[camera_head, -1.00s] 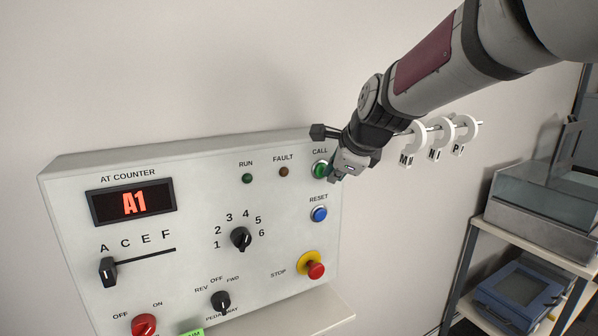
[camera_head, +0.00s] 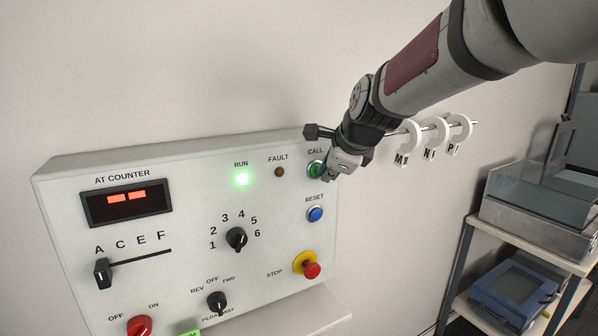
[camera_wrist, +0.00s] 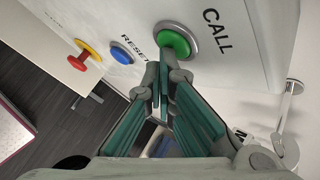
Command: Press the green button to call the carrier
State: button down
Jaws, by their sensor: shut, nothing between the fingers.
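The green CALL button (camera_head: 316,169) sits at the upper right of the white control panel (camera_head: 190,215). It also shows in the wrist view (camera_wrist: 175,42) as a green disc in a silver ring. My gripper (camera_head: 327,174) is shut and empty, its tips at the button's right edge in the head view. In the wrist view the fingertips (camera_wrist: 163,68) lie just below the button; whether they touch it I cannot tell. The RUN lamp (camera_head: 242,179) glows bright green. The AT COUNTER display (camera_head: 127,200) shows two red dashes.
The blue RESET button (camera_head: 315,214) is below CALL, and the red STOP knob (camera_head: 311,270) on yellow is lower. White lettered rings (camera_head: 434,136) hang on a rod to the right. A shelf (camera_head: 530,250) with a clear-sided box stands at far right.

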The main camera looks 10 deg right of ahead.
jog(key=shift+s+d+p, duration=0.25)
jog(key=shift+s+p, duration=0.1)
jog(key=shift+s, duration=0.45)
jog(key=s, duration=0.1)
jog(key=s+d, duration=0.1)
jog(key=s, duration=0.1)
jog(key=s+p, duration=0.1)
jog(key=shift+s+d, duration=0.25)
jog(key=shift+s, duration=0.15)
jog(key=s+a+f+n+g+h, duration=0.1)
jog(key=s+f+n+g, duration=0.1)
jog(key=s+n, duration=2)
jog(key=s+g, duration=0.1)
jog(key=s, duration=0.5)
jog(key=shift+s+a+f, duration=0.2)
jog(key=shift+f, duration=0.1)
dwell(3.3)
